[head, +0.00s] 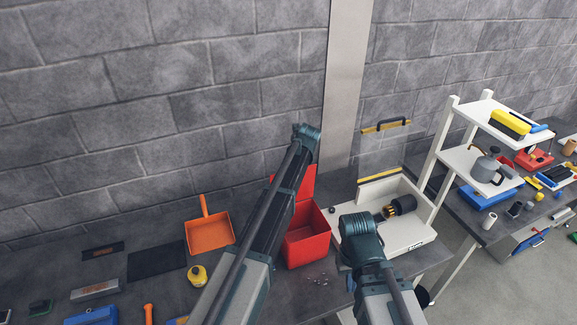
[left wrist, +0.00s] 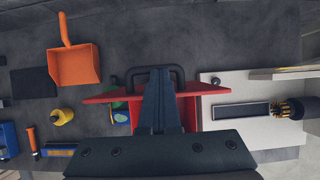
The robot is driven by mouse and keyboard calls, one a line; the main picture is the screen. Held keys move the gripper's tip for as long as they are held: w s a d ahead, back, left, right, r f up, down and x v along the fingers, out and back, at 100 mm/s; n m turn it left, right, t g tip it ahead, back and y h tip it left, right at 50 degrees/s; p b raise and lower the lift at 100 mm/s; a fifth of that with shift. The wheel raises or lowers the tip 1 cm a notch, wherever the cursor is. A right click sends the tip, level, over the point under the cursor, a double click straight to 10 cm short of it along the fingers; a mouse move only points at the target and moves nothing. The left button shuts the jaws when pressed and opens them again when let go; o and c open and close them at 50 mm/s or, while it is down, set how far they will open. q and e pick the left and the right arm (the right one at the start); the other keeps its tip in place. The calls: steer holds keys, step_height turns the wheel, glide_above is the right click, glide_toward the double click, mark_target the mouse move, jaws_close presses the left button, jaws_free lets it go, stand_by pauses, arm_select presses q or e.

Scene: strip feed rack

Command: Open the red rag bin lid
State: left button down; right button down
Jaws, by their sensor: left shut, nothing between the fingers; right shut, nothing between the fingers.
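The red rag bin (head: 307,248) stands on the grey bench, in the middle of the head view. Its red lid (head: 308,181) is raised at the back, and the bin's mouth is partly visible. In the left wrist view the lid (left wrist: 103,98) shows as a narrow slanted band, with its dark handle (left wrist: 178,73) at the top. My left gripper (left wrist: 160,78) is shut and empty, in front of the lid and overlapping the handle; I cannot tell whether it touches. The head view hides it behind my arm. My right gripper (head: 350,283) is small and dark beside the bin, shut and empty.
A white machine base (head: 410,234) with a dark cylinder (head: 402,204) stands close right of the bin. An orange dustpan (head: 209,234) and a yellow bottle (head: 197,275) lie to its left. A white shelf rack (head: 446,137) stands farther right. The block wall is behind.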

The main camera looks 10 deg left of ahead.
arm_select(q)
steer(key=shift+w+a+g+h+p, duration=0.2)
steer(key=shift+w+a+g, duration=0.1)
steer(key=shift+w, duration=0.3)
steer(key=shift+w+a+g+h+p, duration=0.2)
steer(key=shift+w+a+g, duration=0.1)
steer(key=shift+w, duration=0.25)
steer(key=shift+w+a+f+g+h, duration=0.25)
steer(key=shift+w+a+g, duration=0.1)
steer(key=shift+w, duration=0.1)
steer(key=shift+w+a+f+g+h, duration=0.1)
steer(key=shift+w+a+g+h, duration=0.2)
steer(key=shift+w, duration=0.15)
